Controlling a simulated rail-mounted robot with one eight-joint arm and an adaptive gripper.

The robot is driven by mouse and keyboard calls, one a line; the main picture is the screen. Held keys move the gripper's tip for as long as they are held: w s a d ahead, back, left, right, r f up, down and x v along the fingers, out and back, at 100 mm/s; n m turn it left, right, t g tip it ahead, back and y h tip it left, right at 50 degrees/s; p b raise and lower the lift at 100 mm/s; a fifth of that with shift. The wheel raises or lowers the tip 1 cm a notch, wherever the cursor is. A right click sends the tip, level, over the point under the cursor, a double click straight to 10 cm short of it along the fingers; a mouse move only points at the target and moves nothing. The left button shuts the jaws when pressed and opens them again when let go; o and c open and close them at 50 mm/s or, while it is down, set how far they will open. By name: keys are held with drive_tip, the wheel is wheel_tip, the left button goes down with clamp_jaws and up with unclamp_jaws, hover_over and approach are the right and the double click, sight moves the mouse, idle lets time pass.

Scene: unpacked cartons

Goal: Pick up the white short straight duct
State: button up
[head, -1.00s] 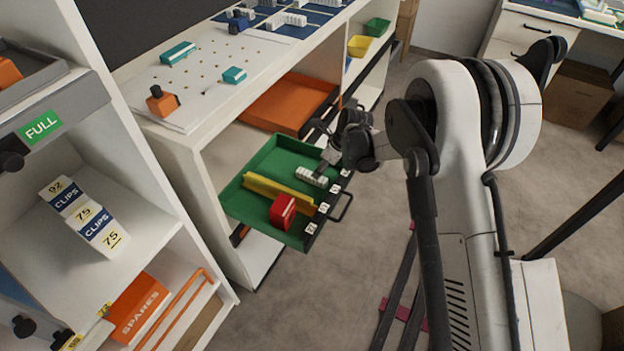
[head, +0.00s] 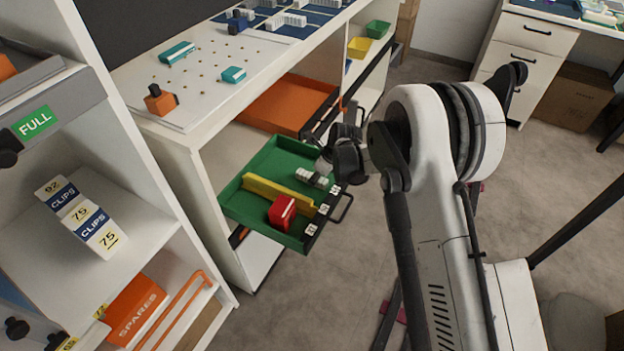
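The white short straight duct (head: 312,179), a small ribbed piece, is in the green drawer (head: 262,165), near its right front side. The drawer is pulled out from the white bench. My gripper (head: 327,167) is dark and points down at the duct's upper right end. The fingers are small and partly hidden by the gripper body, so I cannot tell whether they touch the duct or how far apart they are.
A yellow divider (head: 277,192) and a red block (head: 283,212) are in the same drawer. An orange drawer (head: 285,105) is beyond it. The bench top (head: 215,75) is above and behind. A white shelf unit (head: 150,215) stands at left; open floor lies at right.

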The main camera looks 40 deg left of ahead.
sight(311, 175)
drive_tip(key=c, duration=0.4)
drive_tip(key=shift+r, duration=0.6)
wheel_tip(311, 175, up, 3)
drive_tip(key=shift+p, duration=0.6)
drive_tip(key=s+d+r, duration=0.2)
drive_tip(key=s, duration=0.1)
drive_tip(key=s+d+r+p, duration=0.1)
drive_tip(key=s+d+r, duration=0.1)
drive_tip(key=s, duration=0.1)
drive_tip(key=s+d+r, duration=0.2)
drive_tip(key=s, duration=0.2)
drive_tip(key=shift+r+p, duration=0.35)
drive_tip(key=shift+r, duration=0.05)
